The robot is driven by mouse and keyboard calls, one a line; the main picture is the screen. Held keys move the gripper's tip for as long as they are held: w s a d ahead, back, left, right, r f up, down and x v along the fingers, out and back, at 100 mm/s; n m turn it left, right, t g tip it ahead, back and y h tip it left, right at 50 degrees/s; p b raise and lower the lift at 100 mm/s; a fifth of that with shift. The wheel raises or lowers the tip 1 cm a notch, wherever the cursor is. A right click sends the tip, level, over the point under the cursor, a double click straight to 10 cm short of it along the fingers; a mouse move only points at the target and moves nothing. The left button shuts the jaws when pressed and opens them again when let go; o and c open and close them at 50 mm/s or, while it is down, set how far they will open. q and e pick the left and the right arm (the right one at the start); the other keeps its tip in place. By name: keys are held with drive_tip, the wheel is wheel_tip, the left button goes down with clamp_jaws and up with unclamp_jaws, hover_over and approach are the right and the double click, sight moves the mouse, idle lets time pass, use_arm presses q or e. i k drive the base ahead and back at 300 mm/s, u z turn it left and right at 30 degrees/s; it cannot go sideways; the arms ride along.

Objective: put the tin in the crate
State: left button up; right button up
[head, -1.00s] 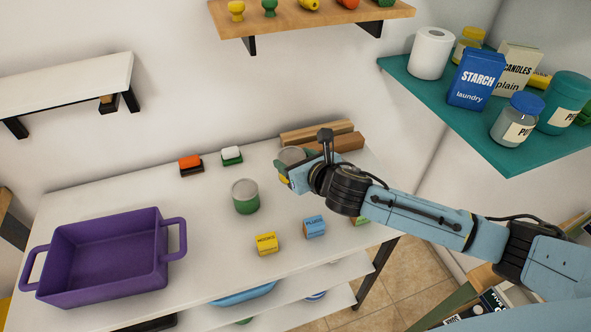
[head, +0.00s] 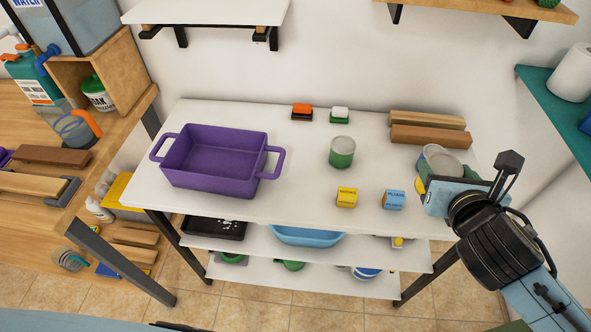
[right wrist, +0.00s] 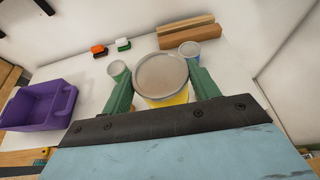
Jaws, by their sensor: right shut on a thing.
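My right gripper (head: 446,172) is shut on a tin (head: 447,164) with a grey lid, at the right end of the white table. In the right wrist view the tin (right wrist: 160,74) sits upright between the green fingers, its yellow side showing below the lid. How far it is above the table is hard to tell. The purple crate (head: 262,160) with two handles stands at the table's left, far from the gripper, and also shows in the right wrist view (right wrist: 60,110). It looks empty. My left gripper is out of view.
A green tin (head: 342,153) stands mid-table; another tin (right wrist: 190,50) stands close behind the held one. Yellow (head: 347,197) and blue (head: 394,200) boxes are near the front edge. Wooden blocks (head: 430,135) and two small brushes (head: 302,112) lie at the back.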

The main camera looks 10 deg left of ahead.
sight(201, 165)
drive_tip(key=z, duration=0.2)
drive_tip(key=i, duration=0.3)
drive_tip(key=u, duration=2)
